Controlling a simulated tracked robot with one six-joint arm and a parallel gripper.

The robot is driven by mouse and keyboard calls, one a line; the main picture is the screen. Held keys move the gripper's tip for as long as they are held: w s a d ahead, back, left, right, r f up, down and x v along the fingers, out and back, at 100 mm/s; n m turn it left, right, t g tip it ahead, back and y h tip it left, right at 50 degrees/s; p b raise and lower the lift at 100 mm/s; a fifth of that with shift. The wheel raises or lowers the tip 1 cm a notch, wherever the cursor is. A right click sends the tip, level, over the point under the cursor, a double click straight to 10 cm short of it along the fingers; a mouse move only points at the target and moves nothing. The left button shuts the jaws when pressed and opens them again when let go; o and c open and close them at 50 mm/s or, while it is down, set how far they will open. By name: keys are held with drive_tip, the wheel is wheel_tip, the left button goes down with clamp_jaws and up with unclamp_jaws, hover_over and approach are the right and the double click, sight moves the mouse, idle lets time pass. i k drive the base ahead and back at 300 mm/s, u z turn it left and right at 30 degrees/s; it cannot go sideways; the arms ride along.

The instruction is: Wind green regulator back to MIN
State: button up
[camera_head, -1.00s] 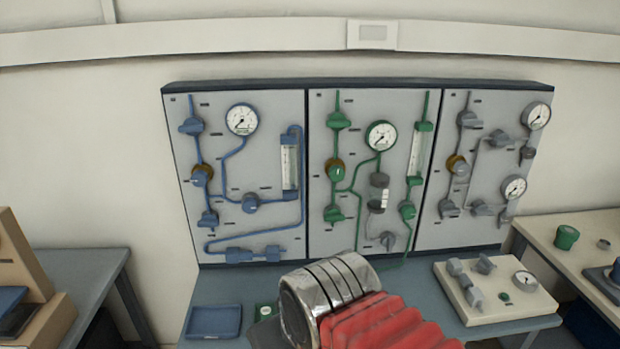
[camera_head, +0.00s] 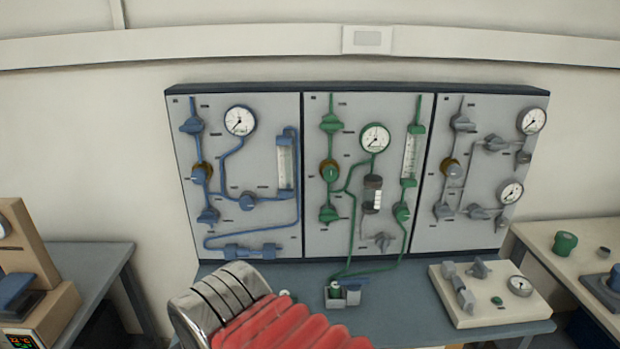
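The green regulator (camera_head: 330,172) is a green knob with a brass-coloured ring on the left of the middle panel (camera_head: 318,235), joined to green piping. Its markings are too small to read, so I cannot tell its setting. A round white gauge (camera_head: 375,138) sits to its upper right. Green valves stand above and below the regulator on the same line. My arm shows at the bottom as a silver metal section and a red ribbed sleeve, well below the panel and apart from the regulator. My gripper's fingers are not visible.
A blue-piped panel (camera_head: 275,110) is on the left and a grey-piped panel (camera_head: 430,235) on the right. On the bench (camera_head: 395,325) below, a small grey holder (camera_head: 338,302) and a pale board (camera_head: 485,314) with fittings stand right of my arm.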

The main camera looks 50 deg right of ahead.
sight(331, 173)
drive_tip(key=u, duration=0.15)
drive_tip(key=k, duration=1.1)
drive_tip(key=z, duration=0.45)
drive_tip(key=i, duration=1.05)
drive_tip(key=z, duration=0.1)
